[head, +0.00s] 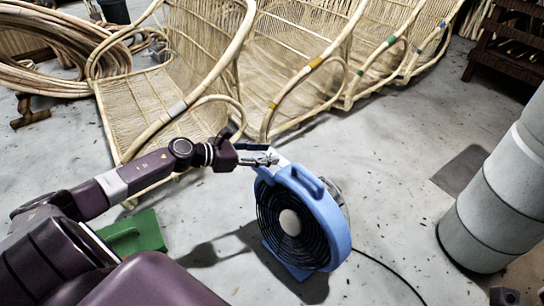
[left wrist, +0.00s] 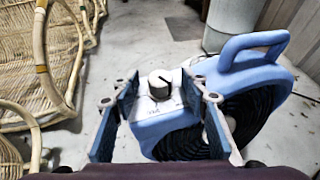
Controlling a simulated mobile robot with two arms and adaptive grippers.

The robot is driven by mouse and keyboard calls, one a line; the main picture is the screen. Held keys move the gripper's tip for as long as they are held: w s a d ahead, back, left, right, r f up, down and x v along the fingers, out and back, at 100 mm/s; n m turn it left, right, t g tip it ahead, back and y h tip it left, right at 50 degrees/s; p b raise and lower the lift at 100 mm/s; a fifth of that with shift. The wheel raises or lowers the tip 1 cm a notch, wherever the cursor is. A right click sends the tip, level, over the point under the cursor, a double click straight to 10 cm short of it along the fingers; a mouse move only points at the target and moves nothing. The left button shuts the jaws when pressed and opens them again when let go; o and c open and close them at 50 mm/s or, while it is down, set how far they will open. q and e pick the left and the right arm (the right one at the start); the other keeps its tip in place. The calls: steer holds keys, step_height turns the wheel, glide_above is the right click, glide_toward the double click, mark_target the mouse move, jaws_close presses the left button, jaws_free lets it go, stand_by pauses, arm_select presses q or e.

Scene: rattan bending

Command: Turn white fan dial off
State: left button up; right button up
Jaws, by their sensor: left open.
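A blue fan (head: 330,222) with a dark round grille and a pale hub stands on the concrete floor in the head view. In the left wrist view the fan (left wrist: 262,75) shows its carry handle and a white top panel. A white dial (left wrist: 160,84) with a dark pointer mark sits on that panel. My left gripper (head: 274,157) is at the top left of the fan. In the left wrist view its two fingers (left wrist: 167,98) are apart, one on each side of the dial, with nothing held. I cannot tell whether they touch the panel. My right gripper is not in view.
Rattan chair frames (head: 285,75) stand in a row behind the fan. A coil of rattan (head: 55,55) lies at the left, with a green block (head: 135,232) in front. A grey cylinder (head: 500,195) stands at the right. A black cable (head: 390,272) runs along the floor.

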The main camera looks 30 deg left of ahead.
arm_select(q)
steer(key=shift+x, duration=1.25)
steer(key=shift+c, duration=0.5)
jaws_close()
